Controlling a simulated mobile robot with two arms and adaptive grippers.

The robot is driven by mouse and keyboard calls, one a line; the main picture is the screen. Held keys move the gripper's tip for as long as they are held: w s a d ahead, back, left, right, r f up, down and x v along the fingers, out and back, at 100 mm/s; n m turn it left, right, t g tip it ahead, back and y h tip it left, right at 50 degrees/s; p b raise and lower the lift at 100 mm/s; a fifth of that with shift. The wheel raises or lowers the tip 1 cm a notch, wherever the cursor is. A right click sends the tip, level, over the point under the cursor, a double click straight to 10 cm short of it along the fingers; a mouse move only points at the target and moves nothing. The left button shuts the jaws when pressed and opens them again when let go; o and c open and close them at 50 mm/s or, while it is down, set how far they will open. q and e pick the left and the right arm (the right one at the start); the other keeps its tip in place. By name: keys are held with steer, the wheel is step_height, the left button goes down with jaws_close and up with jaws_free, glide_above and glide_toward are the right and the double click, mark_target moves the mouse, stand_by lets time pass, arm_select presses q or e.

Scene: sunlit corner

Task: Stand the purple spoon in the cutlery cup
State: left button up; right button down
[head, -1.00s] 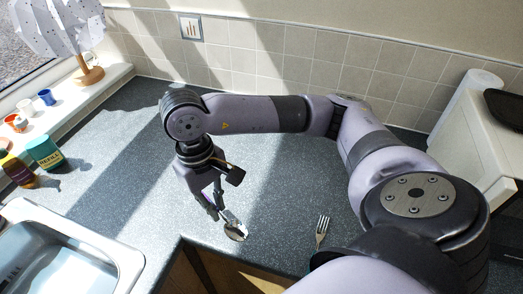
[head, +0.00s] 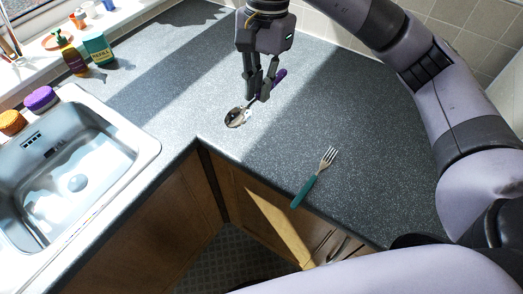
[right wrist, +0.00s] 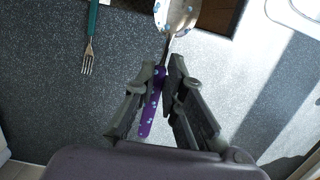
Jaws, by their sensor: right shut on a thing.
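The purple spoon (head: 235,117) has a metal bowl and a purple handle with pale dots. It is near the counter's inner corner in the head view. My right gripper (head: 258,97) points down and is shut on its handle; the purple end sticks out to the right behind the fingers. In the right wrist view the fingers (right wrist: 165,75) pinch the spoon (right wrist: 148,115), its bowl pointing up and away. I cannot tell whether the spoon touches the counter. I cannot make out a cutlery cup. My left gripper is not in view.
A teal-handled fork (head: 316,177) lies at the counter's front edge, right of the spoon. Bottles (head: 97,48) stand at the back left. The counter behind is clear.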

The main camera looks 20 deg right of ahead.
step_height(320, 180, down, 6)
steer(key=p, duration=0.3)
glide_above(260, 155)
step_height(260, 155, down, 8)
steer(key=shift+w+d+f, duration=0.15)
steer(key=shift+f, duration=0.4)
step_height(260, 155, down, 3)
steer(key=shift+f+p, duration=0.2)
steer(key=shift+p, duration=0.1)
steer(key=shift+f, duration=0.4)
steer(key=shift+w+f, duration=0.1)
steer(key=c, duration=1.7)
jaws_free()
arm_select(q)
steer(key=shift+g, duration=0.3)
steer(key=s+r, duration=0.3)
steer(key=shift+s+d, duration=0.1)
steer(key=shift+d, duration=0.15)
arm_select(e)
steer(key=shift+o, duration=0.2)
